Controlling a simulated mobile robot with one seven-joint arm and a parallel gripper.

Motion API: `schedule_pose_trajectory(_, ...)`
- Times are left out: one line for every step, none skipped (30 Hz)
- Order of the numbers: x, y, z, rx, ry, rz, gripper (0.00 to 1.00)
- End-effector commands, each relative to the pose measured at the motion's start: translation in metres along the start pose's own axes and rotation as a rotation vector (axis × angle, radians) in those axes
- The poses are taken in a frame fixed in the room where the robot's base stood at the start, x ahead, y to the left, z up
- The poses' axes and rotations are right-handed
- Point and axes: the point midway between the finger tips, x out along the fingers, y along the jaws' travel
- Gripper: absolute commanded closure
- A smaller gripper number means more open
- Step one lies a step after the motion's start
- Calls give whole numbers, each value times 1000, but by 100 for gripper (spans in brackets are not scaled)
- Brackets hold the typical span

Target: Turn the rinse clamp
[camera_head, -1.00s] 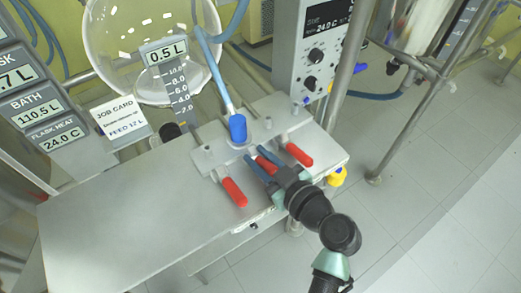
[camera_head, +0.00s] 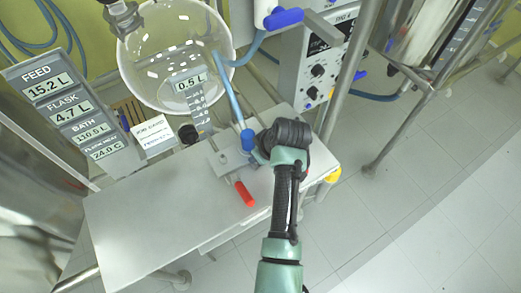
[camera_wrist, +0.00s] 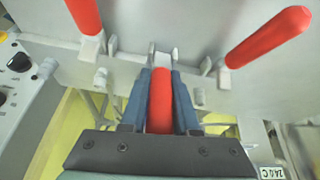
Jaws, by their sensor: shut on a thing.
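Three red clamp handles show in the wrist view on a grey metal plate. The middle red handle (camera_wrist: 160,95) lies between the blue fingers of my gripper (camera_wrist: 160,92), which is shut on it. The left red handle (camera_wrist: 85,15) and the right red handle (camera_wrist: 268,38) stand apart from the fingers. In the head view only one outer red handle (camera_head: 244,193) shows; my arm hides the other two. No label shows which one is the rinse clamp.
A round glass vessel (camera_head: 170,60) is behind the metal table (camera_head: 150,215). A control box (camera_head: 318,70) and a steel post stand at the right. The table's left part is clear.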

Motion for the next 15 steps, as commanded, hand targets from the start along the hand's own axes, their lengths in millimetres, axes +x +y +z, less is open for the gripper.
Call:
schedule_pose_trajectory(-1,-2,-3,-5,-30,-10,100)
schedule_pose_trajectory(0,-2,-3,-5,-46,-12,100)
schedule_pose_trajectory(1,-2,-3,-3,-66,-16,100)
schedule_pose_trajectory(1,-1,-4,-3,-77,-17,100)
schedule_pose_trajectory(1,-1,-4,-2,-89,-19,100)
schedule_pose_trajectory(2,-1,-4,-1,-104,-21,100)
schedule_pose_trajectory(2,-1,-4,0,-113,-23,100)
schedule_pose_trajectory(2,-1,-4,0,-122,-24,100)
schedule_pose_trajectory(3,-1,-4,1,-131,-26,100)
schedule_pose_trajectory(3,-2,-4,1,-138,-28,100)
schedule_pose_trajectory(4,-2,-4,1,-143,-29,100)
schedule_pose_trajectory(4,-2,-5,1,-148,-30,100)
schedule_pose_trajectory(4,-2,-5,1,-151,-30,100)
schedule_pose_trajectory(4,-2,-5,1,-154,-30,100)
schedule_pose_trajectory(4,-2,-5,2,-156,-31,100)
